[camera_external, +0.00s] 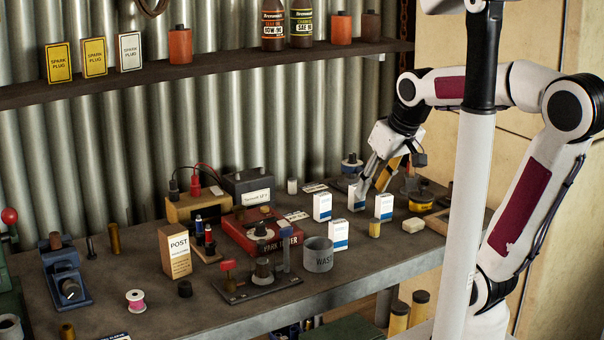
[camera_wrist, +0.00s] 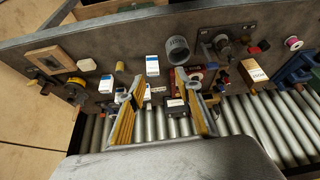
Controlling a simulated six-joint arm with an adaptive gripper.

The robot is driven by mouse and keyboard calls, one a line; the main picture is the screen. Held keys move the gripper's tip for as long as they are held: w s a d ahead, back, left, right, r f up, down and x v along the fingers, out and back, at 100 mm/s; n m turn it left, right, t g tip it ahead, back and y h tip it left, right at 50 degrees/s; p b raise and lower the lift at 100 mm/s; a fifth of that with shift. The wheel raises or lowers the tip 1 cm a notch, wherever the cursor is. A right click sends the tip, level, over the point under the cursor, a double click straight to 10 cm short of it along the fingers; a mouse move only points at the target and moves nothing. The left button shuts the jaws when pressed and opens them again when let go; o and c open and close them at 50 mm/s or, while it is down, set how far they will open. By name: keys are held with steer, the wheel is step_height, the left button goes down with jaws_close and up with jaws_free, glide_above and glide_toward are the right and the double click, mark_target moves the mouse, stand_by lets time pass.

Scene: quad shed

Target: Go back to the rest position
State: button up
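My gripper (camera_external: 368,182) hangs over the back right part of the workbench in the external view, tilted downward. In the wrist view my gripper (camera_wrist: 160,88) has its two yellow-padded fingers wide apart, with nothing clearly held between them. Several white and blue boxes stand on the bench near it. One box (camera_external: 356,198) is just below the fingertips in the external view; whether they touch cannot be told. Other boxes stand at the left (camera_external: 322,206), right (camera_external: 383,206) and front (camera_external: 338,235). The front box also shows in the wrist view (camera_wrist: 152,65).
A grey waste cup (camera_external: 318,254), a red tester case (camera_external: 242,232) and a POST carton (camera_external: 175,251) stand left of the boxes. A shelf (camera_external: 200,68) with bottles and cartons runs along the corrugated wall. A tray (camera_external: 437,222) lies at the right edge.

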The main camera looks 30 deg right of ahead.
steer(key=s+d+f, duration=0.2)
steer(key=s+f, duration=0.1)
steer(key=s, duration=0.6)
steer(key=shift+d+m, duration=0.3)
steer(key=shift+m, duration=0.1)
steer(key=shift+s+f, duration=0.1)
stand_by(2.4)
